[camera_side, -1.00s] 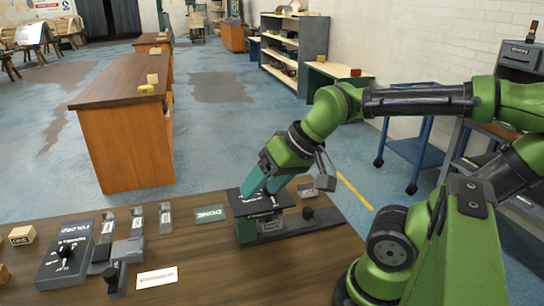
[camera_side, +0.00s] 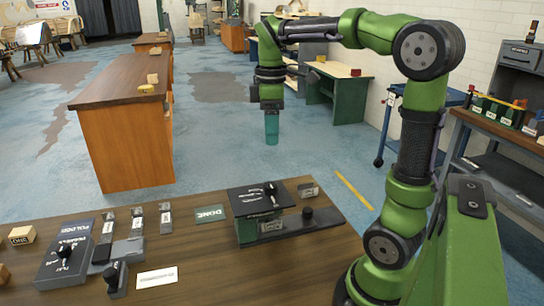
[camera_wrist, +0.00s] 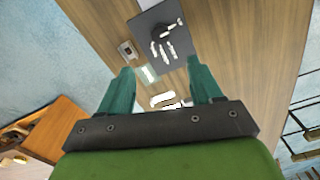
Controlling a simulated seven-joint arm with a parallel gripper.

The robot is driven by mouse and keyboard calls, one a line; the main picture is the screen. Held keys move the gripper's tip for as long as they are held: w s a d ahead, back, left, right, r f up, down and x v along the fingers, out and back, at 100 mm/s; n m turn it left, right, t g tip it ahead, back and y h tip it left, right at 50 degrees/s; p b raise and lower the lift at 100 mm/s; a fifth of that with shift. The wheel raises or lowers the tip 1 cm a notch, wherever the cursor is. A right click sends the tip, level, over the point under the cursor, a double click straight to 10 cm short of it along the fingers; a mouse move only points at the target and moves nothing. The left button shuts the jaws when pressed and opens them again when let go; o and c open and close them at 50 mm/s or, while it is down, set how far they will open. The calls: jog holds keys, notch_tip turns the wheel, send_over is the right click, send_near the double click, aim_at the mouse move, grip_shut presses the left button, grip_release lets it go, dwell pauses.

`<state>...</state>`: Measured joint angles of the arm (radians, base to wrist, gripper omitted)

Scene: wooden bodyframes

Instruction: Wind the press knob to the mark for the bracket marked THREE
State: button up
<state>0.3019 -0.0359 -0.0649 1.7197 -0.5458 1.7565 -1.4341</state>
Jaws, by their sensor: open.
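The press (camera_side: 250,233) is a green and black unit on a long dark base on the wooden bench. Its black top panel (camera_side: 247,206) carries white labels and a dark knob (camera_side: 271,190) near its right side. The panel (camera_wrist: 150,23) and knob (camera_wrist: 172,29) also show in the wrist view, with the label words too small to read. A grey bracket (camera_side: 271,226) sits in the press, its marking unreadable. My gripper (camera_side: 271,143) is open and empty, with teal fingers pointing down, raised well above the press and apart from the knob.
A second unit (camera_side: 62,262) with its own knob stands at the left. Several grey brackets (camera_side: 137,221) stand near it. A DONE plate (camera_side: 211,214) lies left of the press, and a small block (camera_side: 308,190) is behind its base.

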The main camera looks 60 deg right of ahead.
aim_at(271, 184)
notch_tip(271, 184, down, 15)
jog(key=shift+r, duration=0.1)
jog(key=shift+c, duration=0.3)
jog(key=c, duration=1)
